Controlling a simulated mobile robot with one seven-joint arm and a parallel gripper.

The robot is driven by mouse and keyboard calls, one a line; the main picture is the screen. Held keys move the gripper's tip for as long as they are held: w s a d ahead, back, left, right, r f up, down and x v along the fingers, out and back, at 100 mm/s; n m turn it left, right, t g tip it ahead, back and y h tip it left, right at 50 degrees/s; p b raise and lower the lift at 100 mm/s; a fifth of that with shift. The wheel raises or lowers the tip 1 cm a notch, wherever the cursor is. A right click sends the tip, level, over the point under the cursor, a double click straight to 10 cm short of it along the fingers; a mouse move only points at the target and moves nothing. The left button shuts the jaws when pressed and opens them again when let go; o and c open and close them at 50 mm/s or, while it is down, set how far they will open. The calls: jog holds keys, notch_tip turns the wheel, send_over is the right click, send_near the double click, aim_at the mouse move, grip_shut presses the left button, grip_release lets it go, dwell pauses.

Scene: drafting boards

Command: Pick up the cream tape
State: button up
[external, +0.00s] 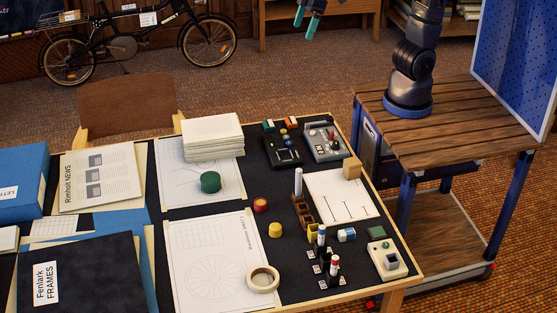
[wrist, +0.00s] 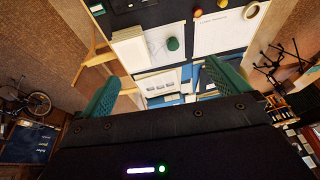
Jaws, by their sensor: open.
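The cream tape (external: 263,289) is a thick ring lying flat on the lower right corner of a white drawing sheet, near the front of the dark-topped table in the external view. In the wrist view the tape (wrist: 250,15) shows small near the top edge, right of centre. My gripper (external: 304,22) is at the top of the external view, high up and far beyond the table from the tape. Its green fingers are apart and empty; they also frame the wrist view (wrist: 160,88).
A paper stack (external: 212,135), green cylinder (external: 210,182), yellow piece (external: 275,230) and red-rimmed round piece (external: 261,204) are on the table. Upright markers (external: 321,240) stand right of the tape. A dark folder (external: 85,275) lies left. A chair (external: 127,105) stands behind the table.

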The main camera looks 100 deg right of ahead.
jog(key=w+a+f, duration=0.5)
jog(key=w+a, duration=0.8)
jog(key=w, duration=0.1)
jog(key=n, duration=0.1)
send_over(262, 283)
jog(key=s, duration=0.1)
jog(key=f, duration=3.8)
jog(key=shift+s+f, duration=0.2)
jog(key=shift+f, duration=0.2)
jog(key=x, duration=0.4)
jog(key=shift+s+d+f, duration=0.25)
jog(key=shift+s+f, duration=0.05)
jog(key=shift+s, duration=0.05)
jog(key=shift+w+f, duration=0.15)
jog(key=shift+f, duration=0.15)
jog(key=c, duration=0.9)
